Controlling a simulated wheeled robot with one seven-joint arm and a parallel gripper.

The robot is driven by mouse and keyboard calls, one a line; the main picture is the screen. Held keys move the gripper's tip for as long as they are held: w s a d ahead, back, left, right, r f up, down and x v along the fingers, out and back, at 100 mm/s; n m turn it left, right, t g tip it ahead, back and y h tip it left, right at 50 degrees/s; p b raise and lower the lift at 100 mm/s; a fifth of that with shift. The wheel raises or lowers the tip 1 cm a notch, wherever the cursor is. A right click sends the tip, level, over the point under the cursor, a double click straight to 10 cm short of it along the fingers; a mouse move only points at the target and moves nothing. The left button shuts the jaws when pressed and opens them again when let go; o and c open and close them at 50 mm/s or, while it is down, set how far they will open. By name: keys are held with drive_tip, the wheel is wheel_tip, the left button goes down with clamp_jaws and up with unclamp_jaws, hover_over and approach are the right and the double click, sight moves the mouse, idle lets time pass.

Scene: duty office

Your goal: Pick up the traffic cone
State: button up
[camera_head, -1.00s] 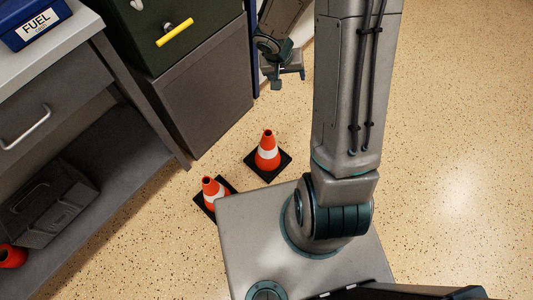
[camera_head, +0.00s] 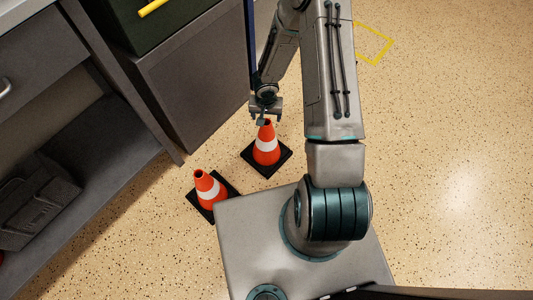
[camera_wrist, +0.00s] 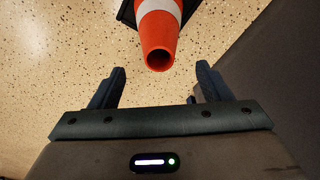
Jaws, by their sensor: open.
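Two orange traffic cones with white bands and black square bases stand upright on the floor. The farther cone (camera_head: 266,148) is beside the grey cabinet, and the nearer cone (camera_head: 209,189) is to its lower left, beside my base. My gripper (camera_head: 265,119) is above or just behind the top of the farther cone in the head view. In the wrist view, one cone (camera_wrist: 159,30) shows its open top just beyond the gap between the fingers of my gripper (camera_wrist: 161,80). The fingers are apart and empty, and do not appear to touch the cone.
A dark grey cabinet (camera_head: 200,75) stands left of my gripper. A grey desk (camera_head: 40,60) with a lower shelf holding a dark toolbox (camera_head: 38,205) is at the left. A yellow outline (camera_head: 375,45) marks the floor at upper right. Floor to the right is clear.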

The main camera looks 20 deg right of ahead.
sight(266, 123)
drive_tip(key=f, duration=0.2)
drive_tip(key=f+b, duration=0.1)
drive_tip(key=f, duration=0.3)
drive_tip(key=shift+w+d+f, duration=0.1)
drive_tip(key=shift+w+f, duration=0.2)
drive_tip(key=shift+r, duration=0.1)
clamp_jaws()
